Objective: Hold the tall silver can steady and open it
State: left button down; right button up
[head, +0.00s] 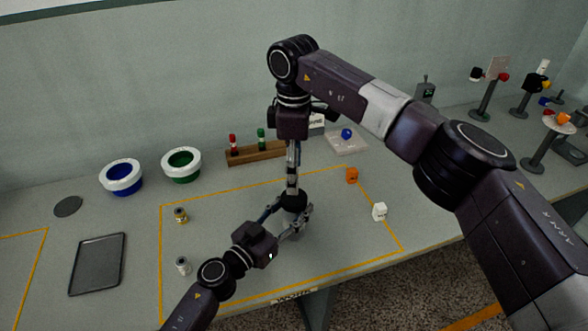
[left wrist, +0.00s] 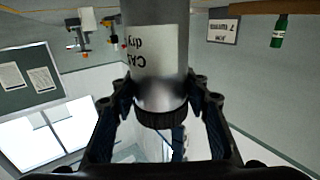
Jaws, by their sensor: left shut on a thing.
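The tall silver can (left wrist: 160,95) fills the middle of the left wrist view, which appears upside down. It has a white label with dark lettering and a dark ridged band (left wrist: 162,118) at one end. My left gripper (left wrist: 160,101) is shut on it, one finger on each side near that band. In the head view my left gripper (head: 294,222) is low over the table's marked area, with the can largely hidden there. My right gripper (head: 293,170) points straight down from above, directly over the left one. Whether it touches the can is unclear.
An orange cube (head: 352,175) and a white cube (head: 379,211) stand right of the grippers. Two small jars, yellowish (head: 180,215) and pale (head: 183,266), stand left. Blue (head: 121,177) and green (head: 181,163) bowls and a wooden rack (head: 255,153) lie behind. A dark tray (head: 97,264) lies far left.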

aim_at(294, 197)
notch_tip(294, 197, down, 8)
jog(key=shift+r, duration=0.1)
dwell(0.4)
